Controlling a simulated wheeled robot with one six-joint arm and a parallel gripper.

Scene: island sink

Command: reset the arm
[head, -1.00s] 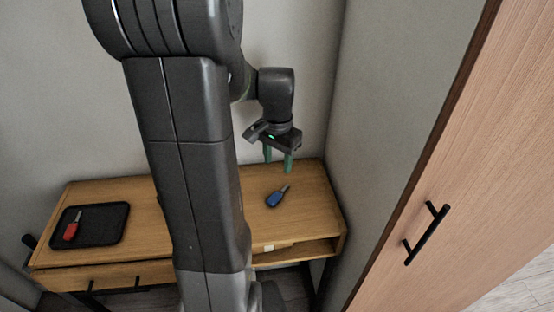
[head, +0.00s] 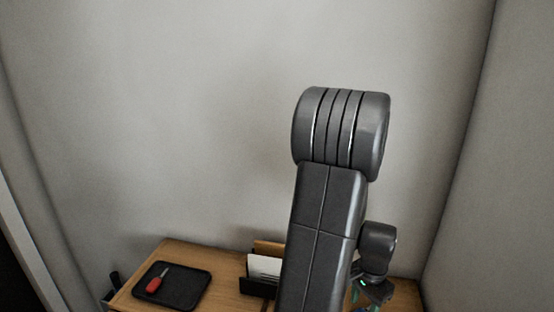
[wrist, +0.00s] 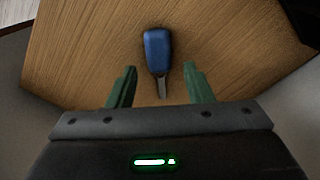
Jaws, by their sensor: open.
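My gripper (wrist: 160,88) is open and empty in the wrist view, with its two green fingers apart. A blue-handled tool with a short metal end, like a key or screwdriver (wrist: 157,52), lies on the wooden desk (wrist: 90,50). Its metal end points toward the gap between the fingers, and the fingers do not grip it. In the head view my gripper (head: 369,305) is at the bottom edge, right of my arm, and its fingertips are mostly cut off.
A black tray (head: 188,291) holding a red-handled tool (head: 156,281) sits on the desk's left part. A holder with white papers (head: 264,267) stands at the desk's back, partly behind my arm. Grey walls (head: 200,120) rise behind and at the right.

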